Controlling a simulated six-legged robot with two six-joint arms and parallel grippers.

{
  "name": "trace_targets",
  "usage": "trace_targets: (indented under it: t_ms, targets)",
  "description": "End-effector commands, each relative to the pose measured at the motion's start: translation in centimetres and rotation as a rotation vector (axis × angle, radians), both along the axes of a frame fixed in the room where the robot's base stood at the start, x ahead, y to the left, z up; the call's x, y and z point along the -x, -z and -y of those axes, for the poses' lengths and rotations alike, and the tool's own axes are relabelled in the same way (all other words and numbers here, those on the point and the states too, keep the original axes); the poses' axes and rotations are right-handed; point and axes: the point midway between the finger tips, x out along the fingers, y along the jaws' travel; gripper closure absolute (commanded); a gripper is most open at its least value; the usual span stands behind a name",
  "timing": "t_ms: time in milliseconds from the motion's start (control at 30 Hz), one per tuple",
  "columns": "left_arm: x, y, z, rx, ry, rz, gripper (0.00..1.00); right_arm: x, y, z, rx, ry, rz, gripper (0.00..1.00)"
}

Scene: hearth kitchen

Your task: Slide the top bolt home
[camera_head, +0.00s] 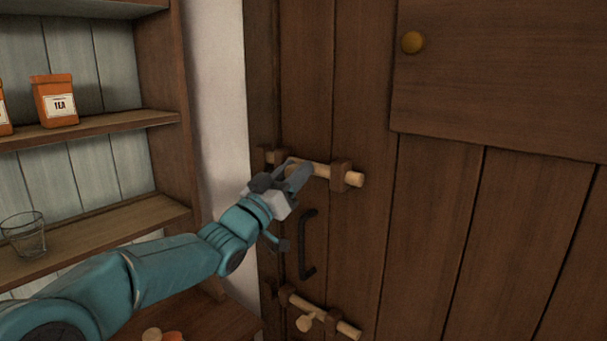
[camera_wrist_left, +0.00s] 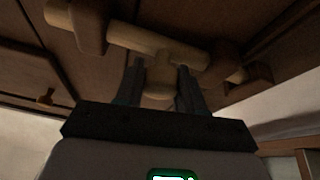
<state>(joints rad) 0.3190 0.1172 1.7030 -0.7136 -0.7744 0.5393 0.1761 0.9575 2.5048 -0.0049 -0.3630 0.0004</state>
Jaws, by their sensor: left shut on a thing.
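The top bolt (camera_head: 353,179) is a pale wooden rod lying across the dark plank door, passing through a wooden bracket (camera_head: 340,175) at its right. My left gripper (camera_head: 294,176) reaches it from the lower left and hides part of its middle. In the left wrist view, the bolt (camera_wrist_left: 140,38) runs across the top, and its short peg (camera_wrist_left: 158,88) stands between the two fingers, which are shut on it. A dark bracket (camera_wrist_left: 226,72) is at the bolt's right end there; how far the bolt enters it is unclear. My right gripper is out of view.
A black door handle (camera_head: 306,245) is just below my left gripper. A lower bolt (camera_head: 346,329) with a peg sits below that. Shelves with a tea packet (camera_head: 56,101) and a glass (camera_head: 24,236) stand at left.

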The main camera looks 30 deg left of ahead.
Motion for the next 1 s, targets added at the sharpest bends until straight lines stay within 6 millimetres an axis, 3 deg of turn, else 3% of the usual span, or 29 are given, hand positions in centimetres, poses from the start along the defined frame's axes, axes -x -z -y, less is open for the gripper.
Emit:
trace_targets:
  t_ms: [133,433,467,500,533,867,1000]
  targets:
    - [0.0,-0.3,-2.0,-0.002,-0.003,0.006,1.0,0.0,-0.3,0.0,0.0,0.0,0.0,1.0]
    - [0.1,-0.4,-2.3,-0.002,-0.002,0.008,1.0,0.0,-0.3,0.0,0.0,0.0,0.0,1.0]
    - [0.1,-0.4,-2.3,-0.001,-0.003,0.008,0.55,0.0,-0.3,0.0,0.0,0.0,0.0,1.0]
    - [0.1,-0.4,-2.3,-0.001,-0.003,0.008,0.42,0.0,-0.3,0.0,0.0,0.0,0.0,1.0]
    - [0.1,-0.4,-2.3,-0.001,-0.003,0.008,0.38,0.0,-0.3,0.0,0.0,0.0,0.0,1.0]
    - [0.2,0.0,-2.2,-0.001,-0.001,0.003,0.38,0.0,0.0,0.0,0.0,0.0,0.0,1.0]
    - [2.0,0.9,-2.4,-0.001,-0.003,0.004,0.38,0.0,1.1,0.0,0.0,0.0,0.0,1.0]
